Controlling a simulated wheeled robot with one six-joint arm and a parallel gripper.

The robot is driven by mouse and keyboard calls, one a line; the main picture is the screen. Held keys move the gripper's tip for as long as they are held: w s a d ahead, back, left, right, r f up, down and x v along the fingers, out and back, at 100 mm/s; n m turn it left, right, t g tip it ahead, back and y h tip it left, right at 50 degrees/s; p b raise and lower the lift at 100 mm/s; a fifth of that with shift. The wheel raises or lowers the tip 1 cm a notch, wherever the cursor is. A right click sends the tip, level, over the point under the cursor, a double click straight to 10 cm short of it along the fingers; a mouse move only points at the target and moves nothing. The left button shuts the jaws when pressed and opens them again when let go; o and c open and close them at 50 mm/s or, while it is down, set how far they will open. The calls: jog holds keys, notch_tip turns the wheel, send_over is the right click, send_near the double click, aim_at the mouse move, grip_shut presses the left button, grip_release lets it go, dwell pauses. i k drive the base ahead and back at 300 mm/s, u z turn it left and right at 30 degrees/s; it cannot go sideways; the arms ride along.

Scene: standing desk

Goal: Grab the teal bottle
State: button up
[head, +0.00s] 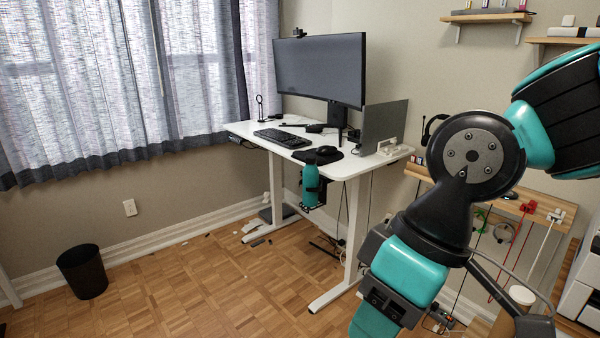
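My teal and black arm fills the right side of the head view, well to the right of the bottle. My gripper is not in view, so its state and its distance from the bottle do not show.
A black bin (82,272) stands at the left. Small debris lies near the desk legs. Wooden floor (200,290) in front is mostly clear.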

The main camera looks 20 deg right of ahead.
aim_at(310, 171)
jog(key=i, duration=2.1)
jog(key=z, duration=0.4)
